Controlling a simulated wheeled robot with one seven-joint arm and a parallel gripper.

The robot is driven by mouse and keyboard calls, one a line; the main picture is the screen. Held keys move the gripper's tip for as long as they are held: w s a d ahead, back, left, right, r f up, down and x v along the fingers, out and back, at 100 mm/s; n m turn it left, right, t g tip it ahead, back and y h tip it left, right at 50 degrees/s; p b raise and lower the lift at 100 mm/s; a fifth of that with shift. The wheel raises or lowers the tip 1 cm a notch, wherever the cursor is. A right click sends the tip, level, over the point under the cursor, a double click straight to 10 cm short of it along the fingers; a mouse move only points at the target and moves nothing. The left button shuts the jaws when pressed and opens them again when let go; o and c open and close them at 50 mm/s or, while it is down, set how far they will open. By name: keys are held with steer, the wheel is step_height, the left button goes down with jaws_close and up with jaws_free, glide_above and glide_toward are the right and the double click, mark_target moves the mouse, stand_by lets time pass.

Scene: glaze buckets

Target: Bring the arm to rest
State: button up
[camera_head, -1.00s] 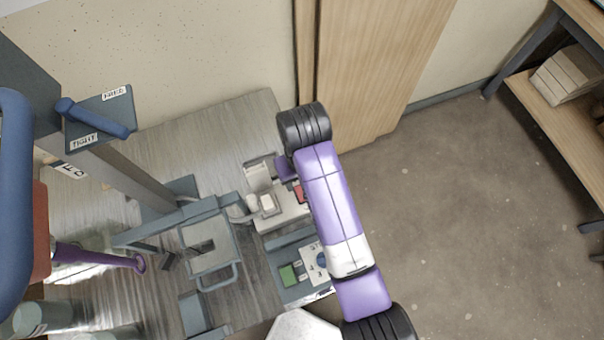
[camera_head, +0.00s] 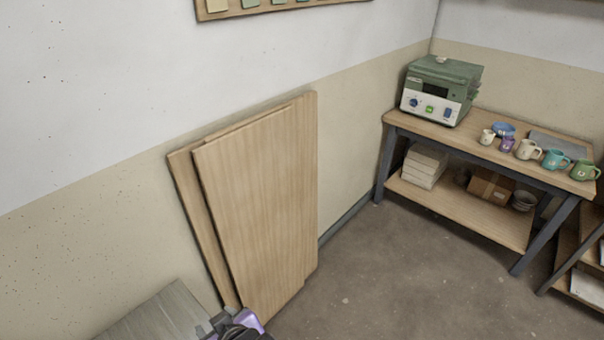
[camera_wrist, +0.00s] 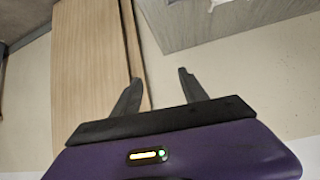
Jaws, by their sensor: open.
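My gripper (camera_wrist: 160,88) shows in the wrist view with its two dark fingers spread apart and nothing between them. Beyond the fingers are the pale wall and the leaning wooden boards. In the head view only a small purple and black part of my arm (camera_head: 245,322) shows at the bottom edge; the gripper's fingers cannot be made out there.
Wooden boards (camera_head: 255,205) lean against the wall. A grey-topped table (camera_head: 165,318) shows at the bottom left. At right a bench (camera_head: 455,143) carries a green device (camera_head: 438,90) and several mugs (camera_head: 527,149). The floor (camera_head: 420,270) between is clear.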

steer(key=s+d+r+m+t+h+b, duration=0.1)
steer(key=s+d+r+m+t, duration=0.2)
steer(key=d, duration=0.6)
steer(key=s+d+r+m+t, duration=0.1)
steer(key=s+d+r+t, duration=0.15)
steer(key=s+d, duration=0.45)
steer(key=s+d+r+m+t+h+b, duration=0.1)
steer(key=s+d+r+m+t, duration=0.2)
steer(key=d, duration=0.7)
steer(key=s+d+h, duration=0.2)
steer(key=s+d, duration=0.4)
steer(key=s, duration=0.2)
steer(key=s+d+m+h+b, duration=0.1)
steer(key=s+d+h, duration=0.1)
steer(key=s+d, duration=0.4)
steer(key=s, duration=0.2)
steer(key=shift+s+r+g+h, duration=0.15)
steer(key=shift+s+g+h, duration=0.15)
steer(key=shift+s+g, duration=0.05)
